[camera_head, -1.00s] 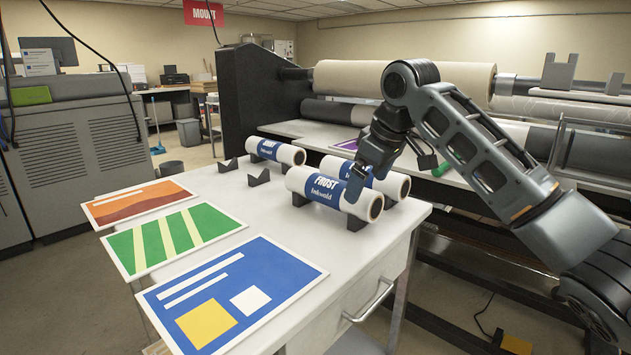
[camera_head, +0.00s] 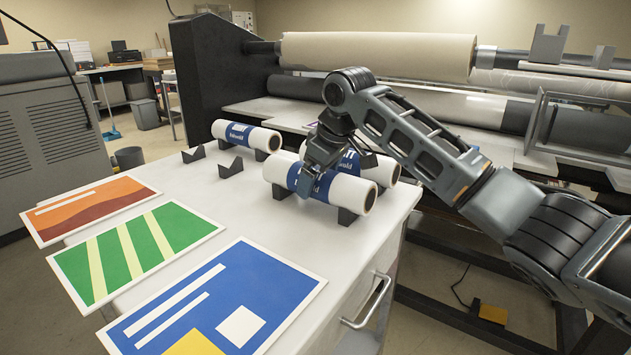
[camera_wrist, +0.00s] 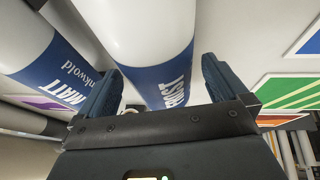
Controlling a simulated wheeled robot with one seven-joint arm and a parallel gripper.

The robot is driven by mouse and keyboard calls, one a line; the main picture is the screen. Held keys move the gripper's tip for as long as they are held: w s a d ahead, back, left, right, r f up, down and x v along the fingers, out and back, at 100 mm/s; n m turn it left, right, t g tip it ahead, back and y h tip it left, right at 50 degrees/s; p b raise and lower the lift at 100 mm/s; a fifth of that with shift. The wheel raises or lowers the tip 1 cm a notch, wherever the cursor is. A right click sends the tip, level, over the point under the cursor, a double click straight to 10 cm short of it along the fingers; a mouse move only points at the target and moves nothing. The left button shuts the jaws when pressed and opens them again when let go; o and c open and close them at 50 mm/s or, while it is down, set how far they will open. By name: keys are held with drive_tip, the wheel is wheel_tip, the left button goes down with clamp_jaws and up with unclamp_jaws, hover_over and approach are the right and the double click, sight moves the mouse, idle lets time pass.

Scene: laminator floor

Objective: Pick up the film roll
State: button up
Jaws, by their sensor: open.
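Several white film rolls with blue label bands lie on the white table (camera_head: 150,265). The front one, marked FROST, is the film roll (camera_head: 352,193), resting level on dark cradles. My gripper (camera_head: 308,186) is over its blue band in the head view and hides part of the label. In the wrist view, my open gripper (camera_wrist: 160,70) has one finger on each side of the FROST roll (camera_wrist: 150,30). I cannot tell whether the fingers touch it. The MATT roll (camera_wrist: 45,60) lies close beside the left finger.
Another roll (camera_head: 262,138) lies at the back left, near two empty dark cradles (camera_head: 230,168). Orange, green and blue prints (camera_head: 210,300) cover the table's left and front. The laminator (camera_head: 215,80) with its big rollers stands behind the table.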

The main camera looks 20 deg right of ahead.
drive_tip(key=shift+w+f, duration=0.25)
drive_tip(key=shift+f, duration=0.45)
drive_tip(key=shift+c, duration=0.3)
drive_tip(key=c, duration=1.2)
drive_tip(key=shift+r, duration=0.1)
drive_tip(key=shift+c, duration=0.3)
drive_tip(key=shift+r, duration=0.1)
